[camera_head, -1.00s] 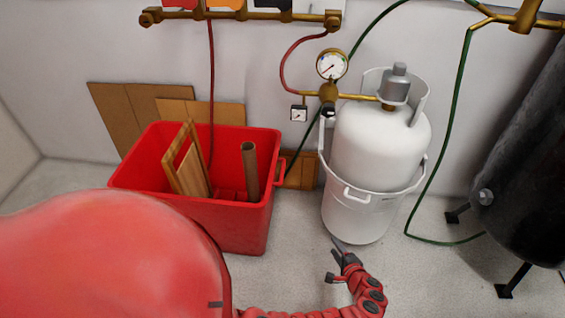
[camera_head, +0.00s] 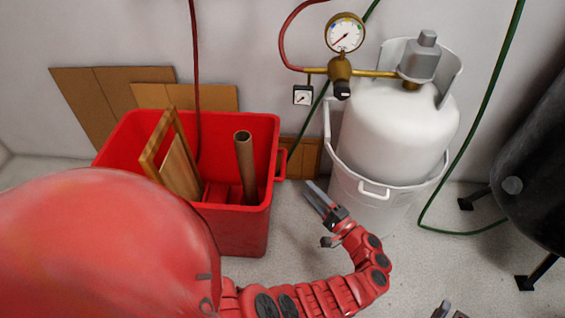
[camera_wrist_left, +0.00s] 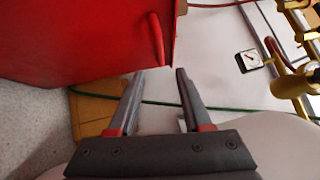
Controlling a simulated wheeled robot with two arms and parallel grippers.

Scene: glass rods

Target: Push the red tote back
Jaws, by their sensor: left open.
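The red tote (camera_head: 238,230) stands on the floor in front of the wall, with a wooden frame (camera_head: 178,165) and a brown tube (camera_head: 245,168) in it. Its right handle (camera_head: 281,165) also shows in the left wrist view (camera_wrist_left: 157,38). My left gripper (camera_head: 317,194) is open and empty, just right of the tote and left of the white bucket. In the left wrist view its two fingers (camera_wrist_left: 159,76) point toward the handle, with the tote (camera_wrist_left: 80,40) at upper left. Contact cannot be told. Two small grey tips (camera_head: 450,311) at the bottom edge look like my right gripper.
A white gas cylinder (camera_head: 393,125) sits in a white bucket (camera_head: 372,208) close to my left gripper. Cardboard sheets (camera_head: 88,105) lean on the wall behind the tote. A gauge (camera_head: 345,34), hoses and a black tank (camera_head: 535,165) are near. A green hose crosses the floor at right.

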